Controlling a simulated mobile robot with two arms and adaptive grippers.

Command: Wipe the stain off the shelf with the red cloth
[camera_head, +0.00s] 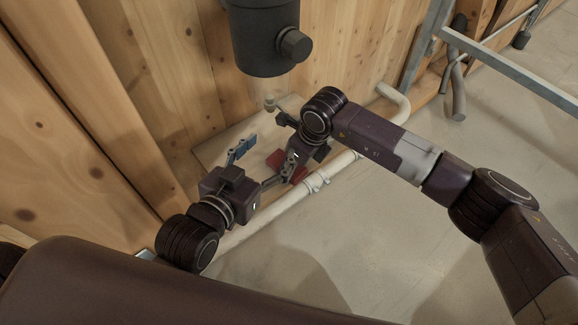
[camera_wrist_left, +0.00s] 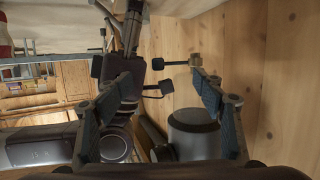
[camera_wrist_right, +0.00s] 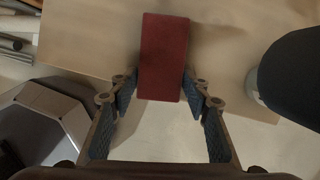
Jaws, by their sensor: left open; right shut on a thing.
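The red cloth (camera_wrist_right: 163,57) is a flat red block between the fingertips of my right gripper (camera_wrist_right: 160,88), which is shut on it. In the head view the cloth (camera_head: 290,165) shows partly behind the right gripper (camera_head: 285,150), over the pale wooden shelf (camera_head: 212,152) by the wall. I cannot tell if the cloth touches the shelf. My left gripper (camera_head: 255,163) is open and empty near the shelf's left part, its fingers spread. The right wrist view shows the shelf (camera_wrist_right: 90,40) beyond the cloth. I cannot clearly make out a stain; the arms hide part of the shelf.
A dark cylinder (camera_head: 265,35) with a side knob hangs above the shelf. A white pipe (camera_head: 340,162) runs along the shelf's front side. A wooden plank wall (camera_head: 170,60) stands behind. A metal frame (camera_head: 510,75) is at upper right. The concrete floor (camera_head: 400,240) is clear.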

